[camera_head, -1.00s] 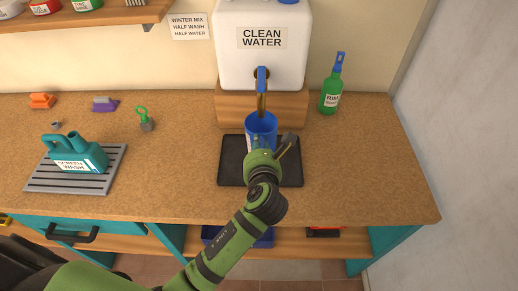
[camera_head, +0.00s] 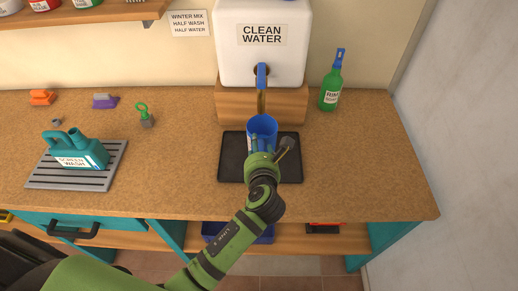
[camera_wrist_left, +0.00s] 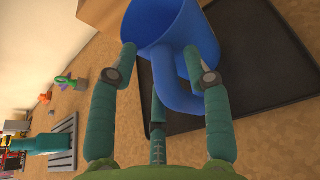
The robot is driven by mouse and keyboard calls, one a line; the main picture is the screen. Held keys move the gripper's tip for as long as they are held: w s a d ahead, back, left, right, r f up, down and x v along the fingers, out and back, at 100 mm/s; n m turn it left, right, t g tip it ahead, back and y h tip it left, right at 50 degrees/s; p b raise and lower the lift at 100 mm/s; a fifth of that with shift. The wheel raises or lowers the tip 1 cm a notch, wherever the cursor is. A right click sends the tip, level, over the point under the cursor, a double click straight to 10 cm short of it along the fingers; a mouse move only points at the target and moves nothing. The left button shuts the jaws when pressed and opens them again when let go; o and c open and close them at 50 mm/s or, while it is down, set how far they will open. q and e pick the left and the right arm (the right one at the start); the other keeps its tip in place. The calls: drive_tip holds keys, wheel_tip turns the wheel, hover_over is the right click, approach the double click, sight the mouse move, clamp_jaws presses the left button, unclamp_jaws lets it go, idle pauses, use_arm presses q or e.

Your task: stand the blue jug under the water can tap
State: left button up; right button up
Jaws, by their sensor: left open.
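The blue jug (camera_head: 262,125) stands upright on the black tray (camera_head: 231,160), in front of the wooden block and below the tap (camera_head: 262,78) of the white water can (camera_head: 262,50). Its open top faces up, close under the spout. My left gripper (camera_head: 265,148) is at the jug's near side, fingers open. In the left wrist view the jug (camera_wrist_left: 160,20) is just beyond my fingers (camera_wrist_left: 160,60), with its handle between them. I cannot tell whether any finger touches the handle. My right gripper is out of view.
A green bottle (camera_head: 330,82) stands right of the water can. On the left are a teal screen wash jug (camera_head: 85,150) on a grey grate (camera_head: 60,178), an orange brush (camera_head: 42,97) and a purple brush (camera_head: 105,101). The counter right of the tray is clear.

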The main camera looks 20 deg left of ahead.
use_arm(q)
drive_tip(key=b+v, duration=0.1)
drive_tip(key=v, duration=1.1)
